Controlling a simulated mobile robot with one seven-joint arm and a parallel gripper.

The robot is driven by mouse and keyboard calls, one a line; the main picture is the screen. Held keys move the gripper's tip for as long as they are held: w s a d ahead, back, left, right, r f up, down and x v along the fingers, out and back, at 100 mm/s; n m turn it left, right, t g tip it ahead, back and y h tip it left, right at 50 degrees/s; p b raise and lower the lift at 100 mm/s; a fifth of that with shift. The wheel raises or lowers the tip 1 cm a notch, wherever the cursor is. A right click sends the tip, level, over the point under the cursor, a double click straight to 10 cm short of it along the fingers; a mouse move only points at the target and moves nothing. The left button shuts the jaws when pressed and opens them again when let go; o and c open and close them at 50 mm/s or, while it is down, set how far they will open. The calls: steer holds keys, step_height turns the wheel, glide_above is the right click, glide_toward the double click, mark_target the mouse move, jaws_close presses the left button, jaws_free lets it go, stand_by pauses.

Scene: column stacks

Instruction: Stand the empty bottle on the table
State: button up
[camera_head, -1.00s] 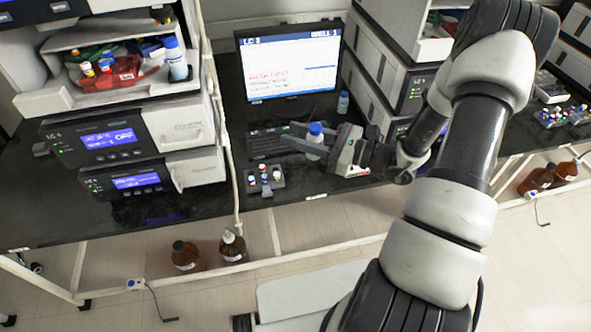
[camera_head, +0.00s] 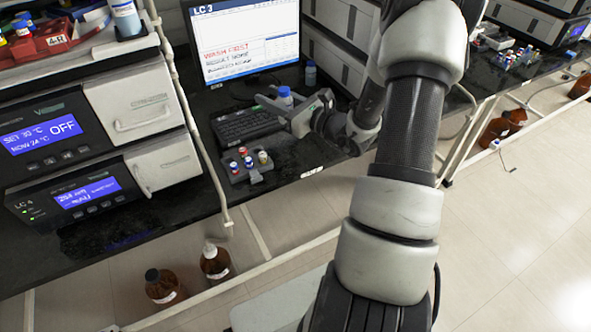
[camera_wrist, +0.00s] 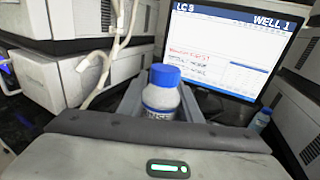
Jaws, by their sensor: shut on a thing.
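My gripper (camera_head: 281,106) is shut on a small pale bottle with a blue cap (camera_head: 285,95). The bottle is upright between the fingers in the wrist view (camera_wrist: 161,97), and part of a label shows, seemingly ending in "NSE". The fingers and gripper body hide its lower part, so I cannot tell whether its base touches the table. The black table (camera_head: 292,160) lies beneath, with the bottle near the keyboard and the monitor's lower right.
A keyboard (camera_head: 246,124) and a grey rack of several capped vials (camera_head: 248,165) are on the table left of my gripper. The monitor (camera_head: 246,40) stands behind. Instrument stacks flank it. Another blue-capped bottle (camera_head: 126,17) stands on the left stack. Brown bottles (camera_head: 215,262) are below.

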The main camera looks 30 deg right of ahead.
steer(key=d+f+h+b, duration=0.1)
steer(key=f+b, duration=0.1)
steer(key=f, duration=0.2)
steer(key=w+d+f+m+h+b, duration=0.1)
steer(key=d+f+b, duration=0.1)
steer(key=f, duration=0.2)
steer(key=d+f+m+t+h+b, duration=0.1)
steer(key=f+b, duration=0.1)
steer(key=f, duration=0.3)
steer(key=shift+w+d+b, duration=0.3)
steer(key=shift+d+b, duration=0.05)
steer(key=shift+d, duration=0.05)
steer(key=o, duration=0.6)
steer(key=shift+f, duration=0.15)
steer(key=o, duration=0.4)
steer(key=shift+r, duration=0.2)
